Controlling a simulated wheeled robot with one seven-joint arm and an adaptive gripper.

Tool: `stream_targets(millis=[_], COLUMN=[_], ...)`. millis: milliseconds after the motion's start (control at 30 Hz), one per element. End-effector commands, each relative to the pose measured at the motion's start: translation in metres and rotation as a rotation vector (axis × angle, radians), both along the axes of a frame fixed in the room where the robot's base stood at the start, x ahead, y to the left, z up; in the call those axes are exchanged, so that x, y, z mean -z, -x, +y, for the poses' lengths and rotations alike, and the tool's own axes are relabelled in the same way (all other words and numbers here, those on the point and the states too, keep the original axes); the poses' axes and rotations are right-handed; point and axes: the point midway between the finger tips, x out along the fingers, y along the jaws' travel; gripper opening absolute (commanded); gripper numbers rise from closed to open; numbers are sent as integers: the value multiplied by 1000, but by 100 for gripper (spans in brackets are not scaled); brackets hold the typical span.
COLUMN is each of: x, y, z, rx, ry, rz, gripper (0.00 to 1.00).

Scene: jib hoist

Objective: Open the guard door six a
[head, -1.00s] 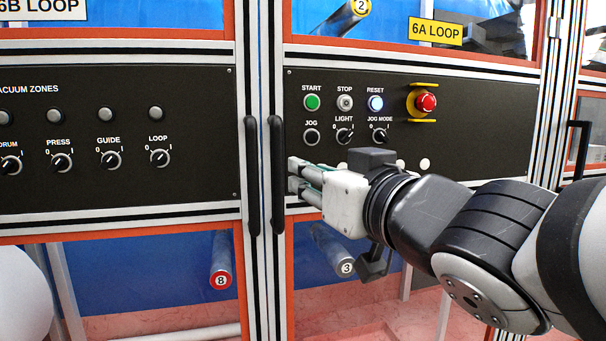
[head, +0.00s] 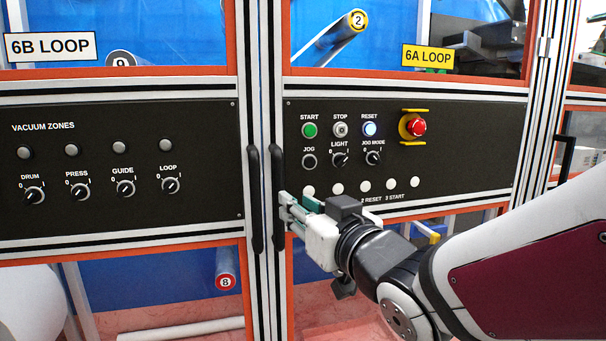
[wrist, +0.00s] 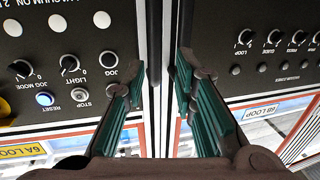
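The 6A guard door has a black control panel (head: 455,150), an orange and silver frame and a yellow 6A LOOP label (head: 427,55). It looks closed. Its upright black handle (head: 279,170) is on the door's left edge; in the wrist view the handle (wrist: 154,40) stands between the fingers. My gripper (head: 290,207) is at the handle's lower half, its fingertips overlapping it in the head view. In the wrist view my gripper (wrist: 160,100) has its green-padded fingers wide apart, with nothing gripped. Whether a finger touches the handle cannot be told.
The 6B door's handle (head: 254,200) stands close beside, just left; it also shows near the right finger in the wrist view (wrist: 184,65). A red emergency stop (head: 417,127), buttons and knobs are on the 6A panel. The 6B panel (head: 110,150) is at left.

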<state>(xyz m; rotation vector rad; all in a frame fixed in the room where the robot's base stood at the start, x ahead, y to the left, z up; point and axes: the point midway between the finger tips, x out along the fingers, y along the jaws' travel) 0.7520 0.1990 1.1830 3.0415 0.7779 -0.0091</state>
Motion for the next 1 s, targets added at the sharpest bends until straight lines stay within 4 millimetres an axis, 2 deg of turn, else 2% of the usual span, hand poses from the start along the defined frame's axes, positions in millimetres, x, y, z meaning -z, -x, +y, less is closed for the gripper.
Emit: stream_targets(millis=[267, 533, 800, 1000], x=[-3, -2, -1, -1], y=[-1, -26, -72, -92], z=[-5, 8, 32, 43], rx=[26, 24, 23, 24], ry=[-5, -6, -6, -5], rz=[-1, 0, -3, -4], gripper=[26, 26, 26, 26])
